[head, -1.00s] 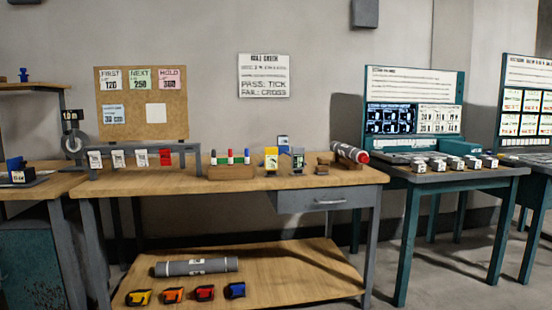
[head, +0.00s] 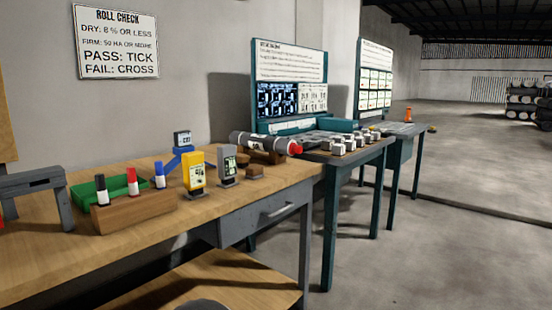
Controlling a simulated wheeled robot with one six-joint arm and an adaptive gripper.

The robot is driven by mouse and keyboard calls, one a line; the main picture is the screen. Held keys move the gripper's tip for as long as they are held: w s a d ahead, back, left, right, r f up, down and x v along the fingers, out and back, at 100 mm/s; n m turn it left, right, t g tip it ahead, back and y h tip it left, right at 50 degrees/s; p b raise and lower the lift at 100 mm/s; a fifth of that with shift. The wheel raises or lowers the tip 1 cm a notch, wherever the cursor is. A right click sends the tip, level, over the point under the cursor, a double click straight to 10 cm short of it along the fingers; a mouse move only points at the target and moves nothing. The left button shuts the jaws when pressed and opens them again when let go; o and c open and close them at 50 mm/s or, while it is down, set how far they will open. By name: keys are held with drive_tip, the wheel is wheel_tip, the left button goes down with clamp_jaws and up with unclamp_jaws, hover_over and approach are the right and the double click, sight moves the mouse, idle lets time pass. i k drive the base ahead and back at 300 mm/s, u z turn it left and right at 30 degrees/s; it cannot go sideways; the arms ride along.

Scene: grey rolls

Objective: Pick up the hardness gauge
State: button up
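Two upright meters stand side by side on the wooden bench (head: 130,235) in the head view. One is yellow (head: 194,172) with a pale screen. The other is grey (head: 228,165) with a small display, just right of the yellow one. The grey one looks like the hardness gauge, but the lettering is too small to confirm it. A small blue-stemmed device with a screen (head: 181,141) stands behind them. My gripper is not in view.
Left of the meters, a wooden block (head: 150,212) holds red and blue markers, with a green tray (head: 88,191) behind. A grey roll with a red end (head: 262,143) lies behind right. A teal table (head: 330,215) adjoins the bench.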

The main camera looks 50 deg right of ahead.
sight(226, 154)
drive_tip(key=z, duration=0.9)
drive_tip(key=i, duration=0.85)
drive_tip(key=z, duration=0.7)
